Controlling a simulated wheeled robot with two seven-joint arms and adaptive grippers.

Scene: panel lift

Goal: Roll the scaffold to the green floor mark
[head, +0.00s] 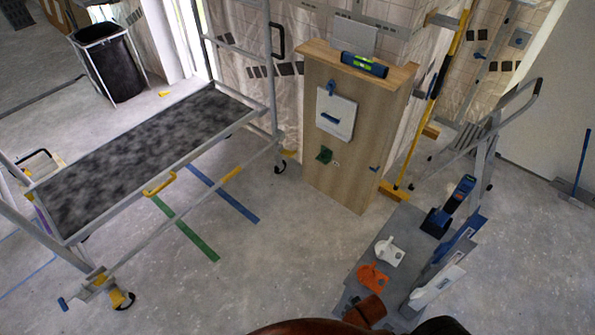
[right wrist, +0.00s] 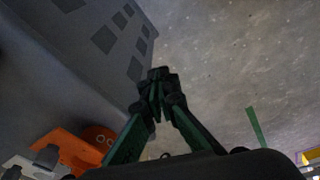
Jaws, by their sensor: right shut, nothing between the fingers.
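The scaffold (head: 70,238) stands at the left of the head view, with a dark speckled deck, pale metal rails and posts, yellow clips and casters. One caster (head: 122,299) shows at its near end and another (head: 280,167) at its far end. The green floor mark (head: 187,231) is a tape strip beside the deck's right side; its upper end meets the scaffold's edge and lower rail. It also shows in the right wrist view (right wrist: 256,128). My right gripper (right wrist: 158,76) is shut and empty over the floor, apart from the scaffold. My left gripper is not in view.
A blue tape strip (head: 224,193) lies right of the green one. A wooden cabinet (head: 350,150), a stepladder (head: 485,150) and a grey bench (head: 365,262) with tools stand to the right. A black bin (head: 110,68) stands back left. The centre floor is clear.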

